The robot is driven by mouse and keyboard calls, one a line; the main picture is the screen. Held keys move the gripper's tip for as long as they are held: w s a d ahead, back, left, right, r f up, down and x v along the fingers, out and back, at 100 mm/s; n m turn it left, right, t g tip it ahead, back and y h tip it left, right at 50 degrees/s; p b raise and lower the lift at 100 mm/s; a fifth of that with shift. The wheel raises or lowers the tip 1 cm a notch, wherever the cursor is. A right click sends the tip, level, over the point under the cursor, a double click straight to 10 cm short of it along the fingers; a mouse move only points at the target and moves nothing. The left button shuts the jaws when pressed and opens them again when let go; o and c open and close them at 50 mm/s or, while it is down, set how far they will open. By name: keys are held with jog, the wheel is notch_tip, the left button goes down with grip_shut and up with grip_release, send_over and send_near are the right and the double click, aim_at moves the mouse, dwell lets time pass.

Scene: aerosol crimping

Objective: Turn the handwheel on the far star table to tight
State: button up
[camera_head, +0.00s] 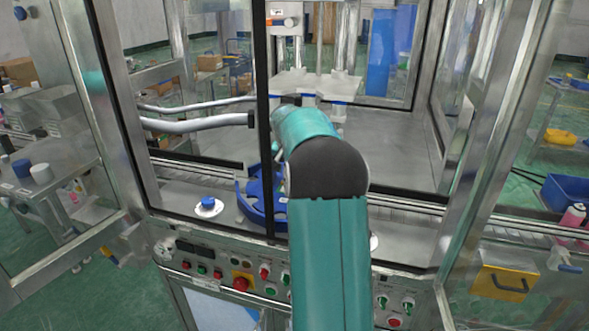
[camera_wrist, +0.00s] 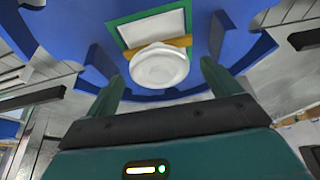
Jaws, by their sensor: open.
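The blue star table (camera_head: 250,205) shows in the head view behind the machine's front frame, partly hidden by my arm. In the wrist view the blue notched star plate (camera_wrist: 265,50) fills the upper part. A white round knob (camera_wrist: 158,68), likely the handwheel, sits near its middle, beside a yellow bar and a green-edged pale rectangle. My gripper (camera_wrist: 160,75) is open, with one teal finger on each side of the knob. I cannot tell whether either finger touches it. In the head view my arm hides my gripper and the knob. No tightness mark is readable.
A small white-and-blue round part (camera_head: 208,206) sits left of the star table. A control panel (camera_head: 240,275) with several buttons lies below. The metal deck at right (camera_head: 400,145) is clear.

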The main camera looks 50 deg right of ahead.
jog(key=v, duration=1.4)
